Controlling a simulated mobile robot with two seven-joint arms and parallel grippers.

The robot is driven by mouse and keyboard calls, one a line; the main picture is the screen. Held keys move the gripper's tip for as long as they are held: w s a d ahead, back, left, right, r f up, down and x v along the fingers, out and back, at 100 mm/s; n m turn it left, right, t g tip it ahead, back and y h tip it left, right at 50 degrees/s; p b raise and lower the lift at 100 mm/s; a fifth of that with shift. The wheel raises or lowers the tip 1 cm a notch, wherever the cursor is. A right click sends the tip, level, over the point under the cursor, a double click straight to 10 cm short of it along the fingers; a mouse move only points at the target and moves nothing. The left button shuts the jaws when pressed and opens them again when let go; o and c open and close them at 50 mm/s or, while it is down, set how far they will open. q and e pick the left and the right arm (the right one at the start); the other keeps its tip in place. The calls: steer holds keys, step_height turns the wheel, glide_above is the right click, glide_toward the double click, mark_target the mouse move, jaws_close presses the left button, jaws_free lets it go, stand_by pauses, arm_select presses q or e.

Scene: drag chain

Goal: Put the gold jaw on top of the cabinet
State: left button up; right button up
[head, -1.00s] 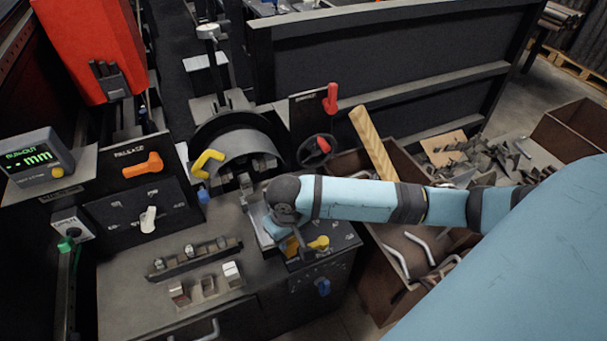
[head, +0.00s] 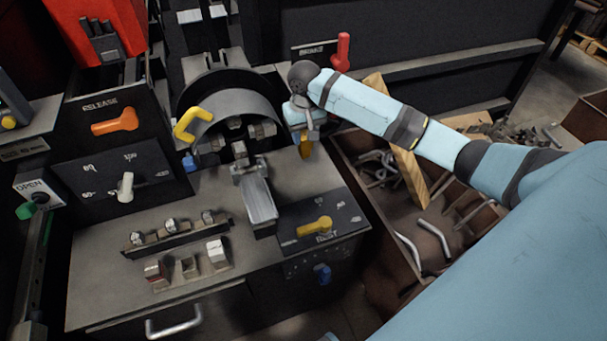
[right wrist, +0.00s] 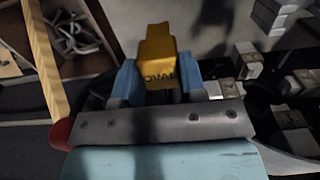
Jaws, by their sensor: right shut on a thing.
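The gold jaw (right wrist: 158,45), with dark lettering on it, is held between the blue fingers of my right gripper (right wrist: 157,82) in the right wrist view. In the head view the gold jaw (head: 305,148) hangs below my right gripper (head: 305,132), in the air right of the round chuck. The grey cabinet (head: 100,240) fills the lower left, its flat top below and left of the gripper. The jaw is apart from the top. My left gripper is not in view.
A rack of small jaws (head: 172,232) and a row of jaw blocks (head: 190,266) stand on the cabinet top. A steel slide (head: 258,200) and yellow lever (head: 315,226) lie to their right. A brown bin (head: 425,240) of metal bars stands at right.

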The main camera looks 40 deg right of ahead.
step_height(320, 180, down, 15)
steer(key=shift+r+b, duration=0.1)
steer(key=shift+b, duration=0.55)
steer(key=o, duration=1.2)
steer(key=shift+c, duration=0.2)
step_height(320, 180, up, 12)
steer(key=shift+r+p, duration=0.1)
steer(key=shift+p, duration=0.5)
